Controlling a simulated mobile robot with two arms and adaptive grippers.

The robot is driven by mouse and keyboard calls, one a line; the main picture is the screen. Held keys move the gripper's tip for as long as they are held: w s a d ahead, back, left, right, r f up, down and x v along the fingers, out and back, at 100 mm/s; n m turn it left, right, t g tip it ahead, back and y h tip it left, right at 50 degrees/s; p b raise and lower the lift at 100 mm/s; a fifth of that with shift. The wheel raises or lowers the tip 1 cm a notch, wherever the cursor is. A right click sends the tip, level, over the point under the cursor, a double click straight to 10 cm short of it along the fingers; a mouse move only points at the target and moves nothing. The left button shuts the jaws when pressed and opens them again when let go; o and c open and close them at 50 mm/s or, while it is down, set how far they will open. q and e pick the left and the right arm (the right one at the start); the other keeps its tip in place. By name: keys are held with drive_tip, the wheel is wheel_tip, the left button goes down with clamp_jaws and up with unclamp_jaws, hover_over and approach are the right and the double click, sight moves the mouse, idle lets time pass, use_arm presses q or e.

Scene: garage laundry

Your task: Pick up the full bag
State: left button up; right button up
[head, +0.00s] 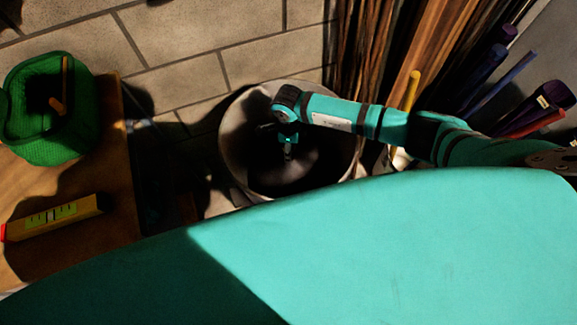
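A round, pale grey bin or bag (234,150) stands on the floor against the brick wall. Its inside is in deep shadow, and I cannot tell a separate bag from the container or how full it is. My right arm comes in from the right and reaches over it. My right gripper (288,150) points down over the dark opening, inside its outline as seen from above. The gripper is small and dark, so its finger opening and any contact are unclear. My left gripper is not in view.
At the left, a wooden surface (115,215) holds a green basket (40,145) and a yellow spirit level (52,217). Brown wooden strips (440,40) lean behind the arm. Dark purple rolled items (485,68) stand at the right. My teal body covers the foreground.

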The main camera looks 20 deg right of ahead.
drive_tip(key=shift+f, duration=0.25)
clamp_jaws()
drive_tip(key=shift+w+r, duration=0.15)
idle(0.4)
